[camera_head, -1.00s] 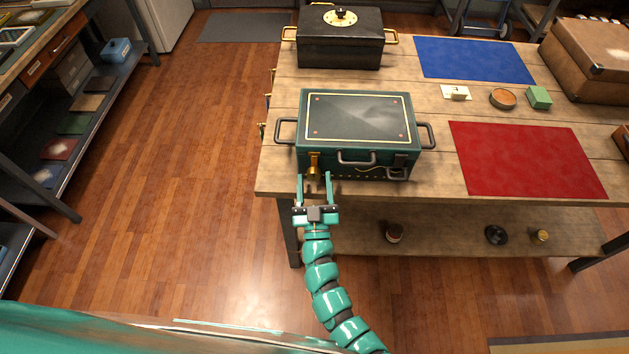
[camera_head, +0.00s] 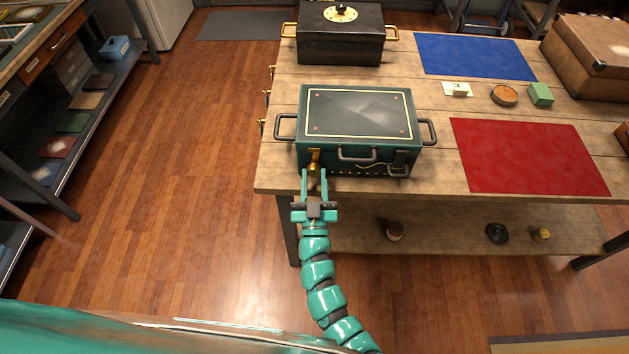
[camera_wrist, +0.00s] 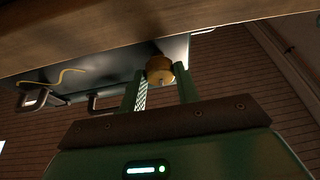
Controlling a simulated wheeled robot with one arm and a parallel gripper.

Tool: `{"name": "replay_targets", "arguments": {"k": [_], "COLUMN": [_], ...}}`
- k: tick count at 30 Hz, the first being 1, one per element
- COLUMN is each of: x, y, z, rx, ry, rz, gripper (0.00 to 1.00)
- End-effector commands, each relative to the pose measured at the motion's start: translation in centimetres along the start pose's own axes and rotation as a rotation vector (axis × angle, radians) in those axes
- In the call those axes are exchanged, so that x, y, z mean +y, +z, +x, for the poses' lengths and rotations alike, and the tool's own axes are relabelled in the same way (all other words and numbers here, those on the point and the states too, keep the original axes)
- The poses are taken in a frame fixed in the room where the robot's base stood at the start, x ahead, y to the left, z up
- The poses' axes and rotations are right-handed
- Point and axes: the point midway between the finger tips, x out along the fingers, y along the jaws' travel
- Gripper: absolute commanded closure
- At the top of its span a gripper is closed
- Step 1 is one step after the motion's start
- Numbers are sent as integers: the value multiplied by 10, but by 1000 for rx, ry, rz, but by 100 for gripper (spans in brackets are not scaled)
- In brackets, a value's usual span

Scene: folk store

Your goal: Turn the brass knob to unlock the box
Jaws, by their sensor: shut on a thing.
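The green box (camera_head: 358,115) stands shut on the wooden table, with dark handles at its sides and front. Its brass knob (camera_head: 314,169) is low on the front face, at the left, below a brass fitting (camera_head: 314,155). My gripper (camera_head: 314,175) is in front of that corner, its two fingers shut on the brass knob. In the wrist view the rounded knob (camera_wrist: 158,68) sits between the fingertips (camera_wrist: 160,84), which partly hide its sides. The box's underside and front appear above it in that view, seen turned over.
A black box (camera_head: 340,42) with a dial stands behind on the table (camera_head: 435,150). A blue mat (camera_head: 475,58), a red mat (camera_head: 525,155), a green block (camera_head: 541,94) and a round tin (camera_head: 504,95) lie to the right. Open floor (camera_head: 200,180) is at the left.

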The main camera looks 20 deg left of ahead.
Motion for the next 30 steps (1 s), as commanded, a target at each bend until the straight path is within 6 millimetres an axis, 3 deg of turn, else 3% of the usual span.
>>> {"name": "replay_targets", "arguments": {"k": [30], "x": [-8], "y": [0], "z": [1], "rx": [31], "ry": [362], "rz": [859], "gripper": [91]}}
